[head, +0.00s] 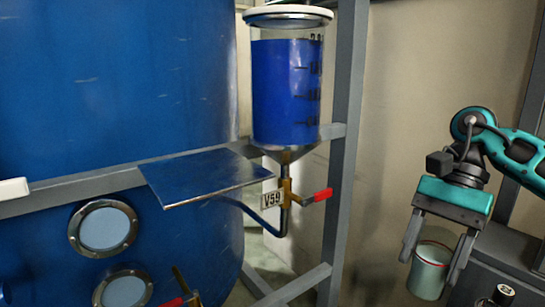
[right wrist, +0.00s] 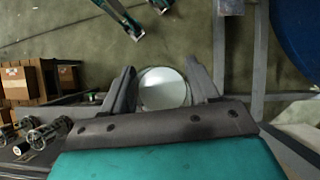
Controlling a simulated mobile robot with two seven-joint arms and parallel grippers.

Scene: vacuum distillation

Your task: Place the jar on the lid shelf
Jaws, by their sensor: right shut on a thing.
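In the right wrist view the jar (right wrist: 163,90) shows as a pale disc between the fingers (right wrist: 160,70). The lid shelf (head: 205,176) is a bare flat metal plate at centre left in the head view, well left of the jar.
A glass vessel (head: 286,95) of blue liquid stands behind the shelf's right end, with a red-handled valve (head: 316,196) below. A grey upright post (head: 343,130) stands between shelf and jar. A large blue tank (head: 115,75) is at left. Dark equipment (head: 500,265) is right of the jar.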

